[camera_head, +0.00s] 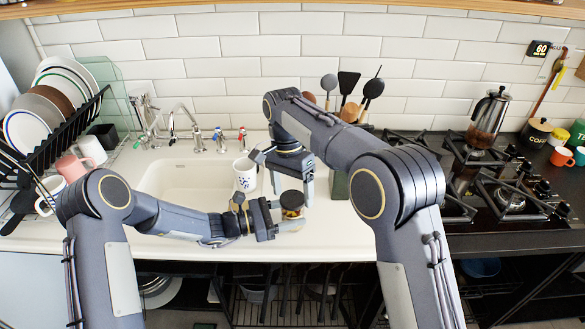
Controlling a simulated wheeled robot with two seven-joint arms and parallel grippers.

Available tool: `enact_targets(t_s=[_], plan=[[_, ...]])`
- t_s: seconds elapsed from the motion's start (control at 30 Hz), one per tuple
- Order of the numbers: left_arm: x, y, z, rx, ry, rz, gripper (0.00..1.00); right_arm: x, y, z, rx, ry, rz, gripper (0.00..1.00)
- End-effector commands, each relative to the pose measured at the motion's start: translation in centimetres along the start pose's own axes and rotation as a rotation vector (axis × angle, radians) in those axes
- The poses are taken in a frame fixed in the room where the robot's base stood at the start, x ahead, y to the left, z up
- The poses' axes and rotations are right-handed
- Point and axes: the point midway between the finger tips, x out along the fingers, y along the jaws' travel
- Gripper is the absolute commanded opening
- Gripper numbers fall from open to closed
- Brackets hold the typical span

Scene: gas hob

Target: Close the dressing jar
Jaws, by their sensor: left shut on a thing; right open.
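The dressing jar (292,203) is a small, squat jar with a dark top and gold-brown sides, upright over the front part of the white counter. My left gripper (286,214) comes in from the left and is shut on the jar at its side. My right gripper (292,185) points down just above the jar, open, with its fingers apart to either side of the jar's top. Whether the dark top is a separate lid, and how it sits, is too small to tell.
A white patterned mug (244,174) stands left of the grippers by the sink (185,178). A dish rack (50,140) is at the left; the gas hob (500,190) is at the right.

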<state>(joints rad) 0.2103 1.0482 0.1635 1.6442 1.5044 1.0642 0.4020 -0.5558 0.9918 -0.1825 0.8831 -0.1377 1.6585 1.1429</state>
Motion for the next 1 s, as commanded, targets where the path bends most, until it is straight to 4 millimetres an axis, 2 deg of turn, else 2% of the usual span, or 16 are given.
enact_targets(t_s=[0.1, 0.37, 0.7, 0.9, 1.0], plan=[[0.0, -0.1, -0.1, -0.001, 0.002, -0.001, 0.00, -0.1, 0.1, 0.0, -0.345, 0.001, -0.004, 0.77], [0.0, -0.1, -0.1, -0.001, 0.002, -0.001, 0.00, -0.7, 0.0, 0.1, -1.106, 0.031, -0.014, 0.77], [0.0, -0.1, -0.1, -0.001, 0.002, -0.001, 0.00, -2.7, 0.1, -0.1, -2.087, 0.133, 0.002, 0.77], [0.0, -0.1, -0.1, -0.001, 0.002, -0.001, 0.00, -4.3, 0.2, -0.4, -2.597, 0.219, 0.056, 0.77], [0.0, 0.0, -0.1, -0.001, 0.001, -0.001, 0.00, -4.9, 0.3, -0.5, -2.782, 0.254, 0.092, 0.77]])
